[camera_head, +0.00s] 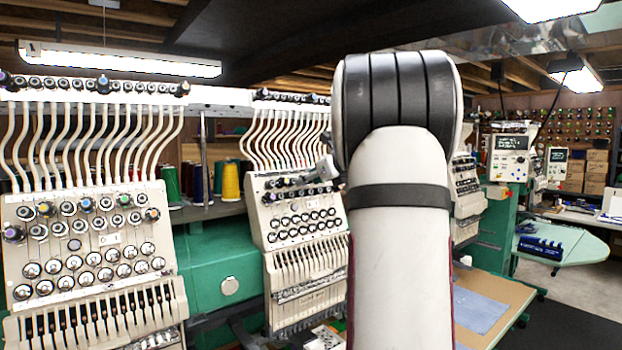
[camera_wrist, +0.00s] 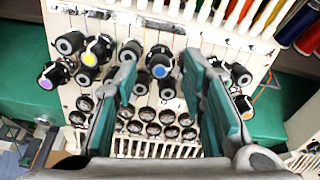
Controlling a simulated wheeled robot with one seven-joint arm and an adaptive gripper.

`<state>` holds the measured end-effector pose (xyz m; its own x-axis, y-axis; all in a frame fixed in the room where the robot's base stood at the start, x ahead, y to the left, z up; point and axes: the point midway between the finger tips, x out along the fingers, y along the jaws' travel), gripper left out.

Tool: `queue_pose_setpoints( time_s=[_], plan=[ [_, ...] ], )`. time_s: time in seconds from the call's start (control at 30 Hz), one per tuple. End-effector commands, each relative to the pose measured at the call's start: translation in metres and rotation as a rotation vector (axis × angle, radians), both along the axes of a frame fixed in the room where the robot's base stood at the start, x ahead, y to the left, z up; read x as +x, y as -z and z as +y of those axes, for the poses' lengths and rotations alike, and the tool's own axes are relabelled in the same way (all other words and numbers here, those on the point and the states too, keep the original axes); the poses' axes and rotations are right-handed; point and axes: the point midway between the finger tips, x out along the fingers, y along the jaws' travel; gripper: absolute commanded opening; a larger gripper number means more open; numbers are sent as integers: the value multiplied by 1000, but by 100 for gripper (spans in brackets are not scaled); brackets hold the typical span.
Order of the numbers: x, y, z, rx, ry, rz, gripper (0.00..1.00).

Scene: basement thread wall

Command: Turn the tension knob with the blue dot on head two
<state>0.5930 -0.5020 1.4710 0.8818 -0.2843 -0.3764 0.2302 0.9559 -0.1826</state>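In the wrist view, a black knob with a blue dot (camera_wrist: 159,66) stands on a pale machine head panel (camera_wrist: 215,42). My gripper (camera_wrist: 160,70) is open, with one teal-padded finger on each side of that knob. I cannot tell whether either pad touches it. A knob with a yellow dot (camera_wrist: 91,57) is left of the left finger, and one with a purple dot (camera_wrist: 49,76) is farther left. A knob with an orange dot (camera_wrist: 245,106) is beyond the right finger. In the head view, my arm hides the gripper and part of the middle head (camera_head: 298,215).
Other plain knobs crowd around both fingers, with rows of small round parts (camera_wrist: 150,115) below. White thread tubes (camera_wrist: 245,15) rise above the panel. Thread spools (camera_wrist: 307,40) stand at upper right. Another head (camera_head: 85,230) with coloured-dot knobs is at left in the head view.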

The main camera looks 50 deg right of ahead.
Motion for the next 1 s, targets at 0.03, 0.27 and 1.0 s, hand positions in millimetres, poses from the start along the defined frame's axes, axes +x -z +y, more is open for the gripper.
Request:
queue_pose_setpoints(
  time_s=[0.03,0.27,1.0],
  plan=[
    [0,0,0,0,0,0,38],
    [0,0,0,0,0,0,0],
    [2,2,0,-274,-111,86,0]
  ],
)
